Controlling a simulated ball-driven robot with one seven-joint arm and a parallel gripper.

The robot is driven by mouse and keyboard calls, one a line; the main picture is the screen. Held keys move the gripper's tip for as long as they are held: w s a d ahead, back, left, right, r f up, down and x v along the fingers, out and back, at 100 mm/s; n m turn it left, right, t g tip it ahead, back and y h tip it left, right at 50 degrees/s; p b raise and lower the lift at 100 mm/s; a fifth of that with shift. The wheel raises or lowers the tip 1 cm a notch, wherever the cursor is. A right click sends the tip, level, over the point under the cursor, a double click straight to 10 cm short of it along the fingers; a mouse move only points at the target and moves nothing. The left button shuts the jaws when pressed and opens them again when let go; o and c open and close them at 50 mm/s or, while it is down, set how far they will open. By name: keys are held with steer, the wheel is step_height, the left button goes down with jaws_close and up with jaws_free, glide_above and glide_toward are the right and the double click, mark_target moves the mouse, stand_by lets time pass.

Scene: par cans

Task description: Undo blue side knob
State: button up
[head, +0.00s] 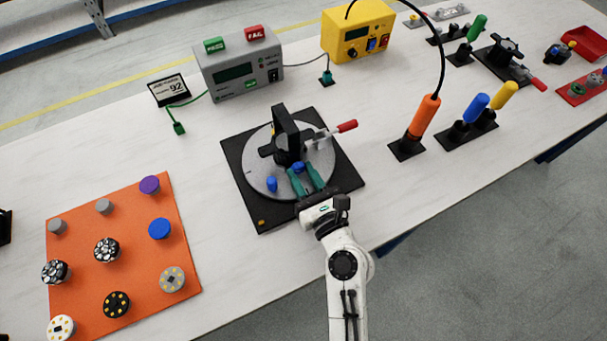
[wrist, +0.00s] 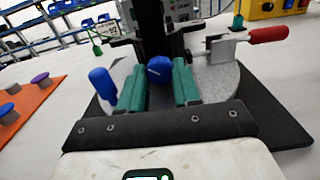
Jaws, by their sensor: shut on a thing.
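The blue side knob (wrist: 159,70) sits on the near side of the black upright fixture (head: 287,140); it also shows in the head view (head: 297,167). My gripper (wrist: 159,82) has two green fingers, one on each side of this knob, and is shut on it. In the head view my gripper (head: 304,180) reaches in from the front over the round grey disc (head: 262,150). A second blue handle (wrist: 103,84) stands upright just left of the left finger, apart from it; it also shows in the head view (head: 272,184). The knob's back is hidden.
A toggle clamp with a red handle (head: 347,126) lies right of the upright. The black base plate (head: 240,155) carries the disc. An orange mat (head: 125,255) with several round parts lies left. Testers (head: 240,70) stand behind; an orange-handled tool (head: 424,115) stands right.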

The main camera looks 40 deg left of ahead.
steer(key=n+b, duration=0.1)
steer(key=n, duration=0.3)
steer(key=o, duration=1.1)
steer(key=shift+c, duration=0.2)
steer(key=b+v, duration=0.1)
steer(key=v, duration=1)
